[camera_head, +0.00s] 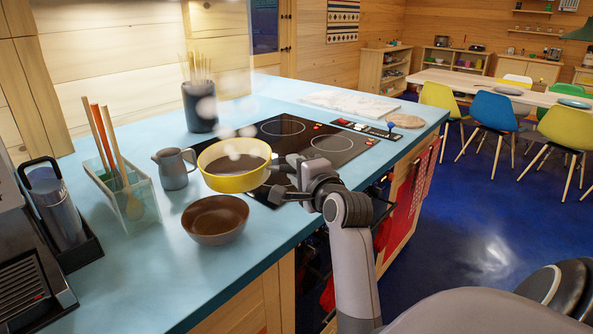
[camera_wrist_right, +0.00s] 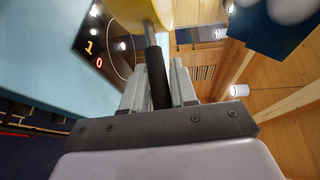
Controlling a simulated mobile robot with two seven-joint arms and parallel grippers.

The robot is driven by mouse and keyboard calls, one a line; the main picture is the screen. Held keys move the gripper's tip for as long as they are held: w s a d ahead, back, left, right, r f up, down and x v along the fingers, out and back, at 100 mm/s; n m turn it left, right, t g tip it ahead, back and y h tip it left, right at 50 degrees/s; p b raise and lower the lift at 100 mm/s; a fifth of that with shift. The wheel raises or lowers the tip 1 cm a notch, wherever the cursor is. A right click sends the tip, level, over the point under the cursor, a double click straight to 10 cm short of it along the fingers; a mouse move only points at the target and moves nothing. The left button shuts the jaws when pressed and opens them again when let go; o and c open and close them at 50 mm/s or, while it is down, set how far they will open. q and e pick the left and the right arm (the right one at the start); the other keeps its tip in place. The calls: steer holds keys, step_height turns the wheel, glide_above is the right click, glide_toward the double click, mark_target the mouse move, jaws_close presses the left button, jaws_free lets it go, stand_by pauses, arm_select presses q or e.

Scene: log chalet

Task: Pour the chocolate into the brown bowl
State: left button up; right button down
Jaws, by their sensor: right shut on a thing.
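A yellow pan (camera_head: 234,182) with dark chocolate (camera_head: 236,163) inside is held above the blue counter, with pale steam over it. My right gripper (camera_head: 287,182) is shut on its dark handle (camera_wrist_right: 157,72), and the pan's yellow underside (camera_wrist_right: 150,10) shows at the top of the right wrist view. The pan looks about level in the head view. The brown bowl (camera_head: 215,222) stands on the counter in front of and slightly left of the pan. Its visible inside looks empty. My left gripper is not in view.
A grey jug (camera_head: 174,168) stands left of the pan, beside a clear holder (camera_head: 131,199) with wooden utensils. A black hob (camera_head: 306,139) lies behind the pan, and a dark utensil pot (camera_head: 200,107) stands farther back. A coffee machine (camera_head: 27,268) fills the left edge.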

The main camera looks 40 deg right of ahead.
steer(key=shift+f+b, duration=0.4)
steer(key=shift+b, duration=0.15)
steer(key=shift+t, duration=0.3)
steer(key=shift+s+a+r+n+t+h+b, duration=0.1)
steer(key=shift+a+r+n+t+h+b, duration=0.1)
steer(key=shift+n+t+b, duration=0.45)
steer(key=shift+s+a+r+n+t+h+b, duration=0.15)
steer(key=shift+n+t+h+b, duration=0.1)
steer(key=shift+n+b, duration=0.65)
steer(key=shift+a+r+n+t+b, duration=0.1)
steer(key=shift+a+n+t+b, duration=0.1)
steer(key=shift+n+t+b, duration=0.55)
steer(key=a+n+t+y+b, duration=0.1)
steer(key=n+y+b, duration=0.1)
steer(key=n+b, duration=0.1)
steer(key=s+a+n+t+y+b, duration=0.1)
steer(key=a+n+t+y+b, duration=0.1)
steer(key=n+b, duration=0.1)
steer(key=a+n+t+y+b, duration=0.1)
steer(key=n+t+y+b, duration=0.1)
steer(key=n+b, duration=0.2)
steer(key=shift+s+a+r+n+t, duration=0.2)
steer(key=shift+s+r+n+t, duration=0.1)
steer(key=shift+s, duration=0.1)
steer(key=shift+h, duration=0.35)
